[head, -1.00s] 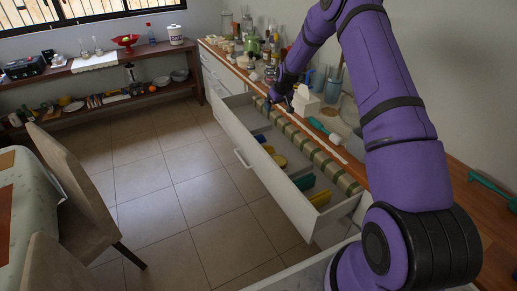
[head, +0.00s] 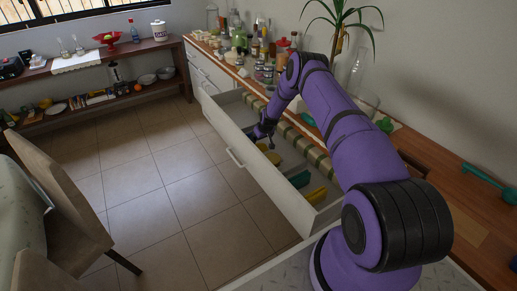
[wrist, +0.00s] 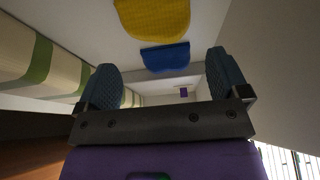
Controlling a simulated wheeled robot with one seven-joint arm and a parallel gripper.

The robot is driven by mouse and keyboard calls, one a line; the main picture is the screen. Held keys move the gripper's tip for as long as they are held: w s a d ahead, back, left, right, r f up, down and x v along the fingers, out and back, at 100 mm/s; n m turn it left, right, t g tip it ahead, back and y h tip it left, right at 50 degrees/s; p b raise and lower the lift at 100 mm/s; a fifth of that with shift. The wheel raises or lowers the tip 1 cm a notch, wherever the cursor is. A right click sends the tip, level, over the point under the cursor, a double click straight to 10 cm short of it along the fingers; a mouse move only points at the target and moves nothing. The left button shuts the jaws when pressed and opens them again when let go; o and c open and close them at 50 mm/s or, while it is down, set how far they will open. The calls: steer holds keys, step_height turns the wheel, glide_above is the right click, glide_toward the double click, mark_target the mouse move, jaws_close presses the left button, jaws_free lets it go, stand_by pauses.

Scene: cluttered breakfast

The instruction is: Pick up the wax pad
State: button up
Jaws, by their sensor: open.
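My gripper (head: 257,137) is at the open drawer in the head view, near its far part. In the wrist view my gripper (wrist: 163,72) has its two fingers wide apart with nothing between them. Ahead of them lie a yellow pad (wrist: 152,18) and a smaller blue pad (wrist: 166,57). A tiny purple piece (wrist: 183,92) lies further off. In the head view a yellow pad (head: 272,157) lies in the drawer just below the gripper. I cannot tell which of these is the wax pad.
The long white drawer (head: 262,190) also holds a teal block (head: 299,179) and a yellow block (head: 316,195) at its near end.

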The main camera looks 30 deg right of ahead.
mark_target(259, 143)
steer(key=shift+x, duration=3.4)
steer(key=shift+d, duration=0.15)
steer(key=c, duration=1.2)
steer(key=shift+o, duration=0.2)
step_height(259, 143, up, 10)
